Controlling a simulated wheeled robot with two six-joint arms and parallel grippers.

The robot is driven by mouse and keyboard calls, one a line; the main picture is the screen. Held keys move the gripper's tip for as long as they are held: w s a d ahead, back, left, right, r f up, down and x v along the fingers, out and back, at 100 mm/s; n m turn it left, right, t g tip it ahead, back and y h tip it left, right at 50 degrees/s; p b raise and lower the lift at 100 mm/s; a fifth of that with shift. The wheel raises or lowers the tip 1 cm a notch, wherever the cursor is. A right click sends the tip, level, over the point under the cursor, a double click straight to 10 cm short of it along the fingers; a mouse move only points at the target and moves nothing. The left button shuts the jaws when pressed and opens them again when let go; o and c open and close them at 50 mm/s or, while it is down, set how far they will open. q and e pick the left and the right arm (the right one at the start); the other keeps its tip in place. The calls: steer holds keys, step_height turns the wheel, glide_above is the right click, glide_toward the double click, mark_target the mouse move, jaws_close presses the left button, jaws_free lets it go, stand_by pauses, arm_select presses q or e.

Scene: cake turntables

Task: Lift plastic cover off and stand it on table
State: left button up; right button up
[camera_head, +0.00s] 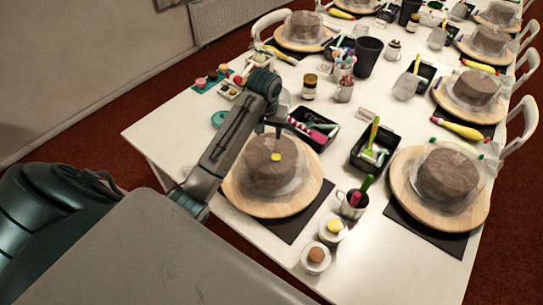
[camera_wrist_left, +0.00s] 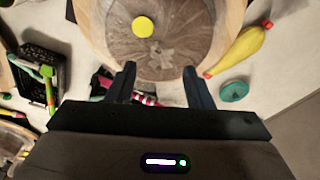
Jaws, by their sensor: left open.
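A brown cake (camera_head: 268,172) under a crinkled clear plastic cover (camera_head: 298,178) stands on a round wooden turntable (camera_head: 262,206) at the near end of the table. A yellow disc (camera_head: 276,157) shows on top of it. My left gripper (camera_head: 275,132) is open and empty, just above the cake's far side. In the left wrist view its two fingers (camera_wrist_left: 160,72) stand apart over the edge of the covered cake (camera_wrist_left: 172,35), with the yellow disc (camera_wrist_left: 143,27) beyond them. I cannot tell whether they touch the plastic. My right gripper is not in view.
A second covered cake (camera_head: 446,175) stands on a turntable to the right. A black tool tray (camera_head: 372,152), a mug with tools (camera_head: 353,203) and two small cups (camera_head: 316,258) stand nearby. The white table (camera_head: 165,132) has bare space at its left corner.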

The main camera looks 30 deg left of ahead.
mark_target(272, 142)
arm_select(q)
steer(key=w+f, duration=0.1)
steer(key=f+p, duration=0.1)
steer(key=shift+w+f, duration=0.35)
step_height(272, 142, down, 3)
steer(key=shift+w+a+p, duration=0.1)
steer(key=shift+p, duration=0.95)
steer(key=shift+f, duration=0.6)
steer(key=shift+w+f, duration=0.2)
steer(key=c, duration=0.6)
steer(key=shift+s+r, duration=0.1)
jaws_close()
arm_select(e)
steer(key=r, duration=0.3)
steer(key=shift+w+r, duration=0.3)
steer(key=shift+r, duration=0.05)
